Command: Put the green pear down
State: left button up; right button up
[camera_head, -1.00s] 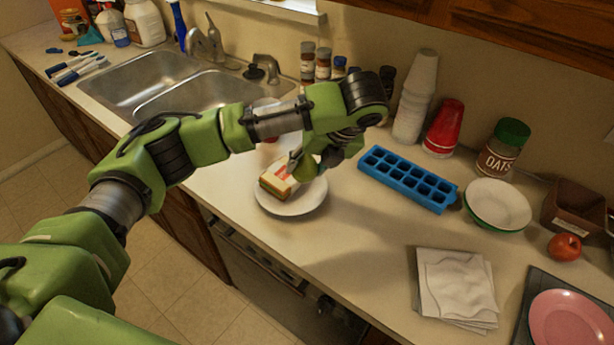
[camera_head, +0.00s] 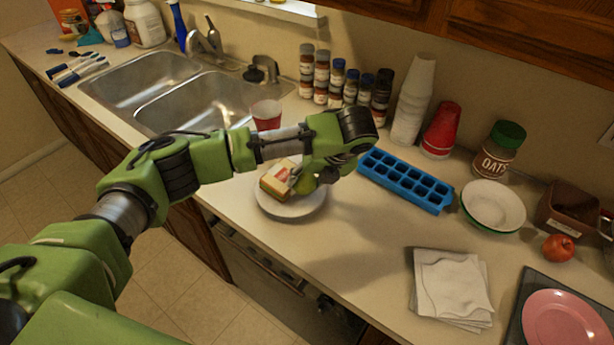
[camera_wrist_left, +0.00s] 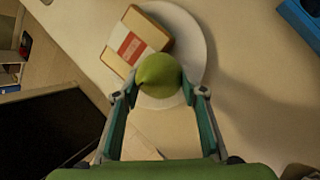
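The green pear (camera_head: 306,184) is at the right part of the white plate (camera_head: 291,211), beside a sandwich-like box. In the left wrist view the pear (camera_wrist_left: 158,75) sits between the fingertips of my left gripper (camera_wrist_left: 159,88), which appear to touch its two sides. In the head view my left gripper (camera_head: 316,174) is low over the plate and partly hides the pear. I cannot tell whether the pear's underside touches the plate. My right gripper is not in view.
The yellow and red box (camera_head: 275,181) lies on the plate. A blue ice tray (camera_head: 405,182) is to the right, and a red cup (camera_head: 266,115) stands behind. White napkins (camera_head: 450,286) lie at front right. The counter between plate and napkins is clear.

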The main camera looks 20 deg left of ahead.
pick_arm(q)
jog(key=o, duration=0.3)
jog(key=shift+r, duration=0.1)
jog(key=shift+r, duration=0.3)
jog(key=v, duration=1.2)
jog(key=shift+d+b, duration=0.1)
jog(key=shift+b, duration=0.2)
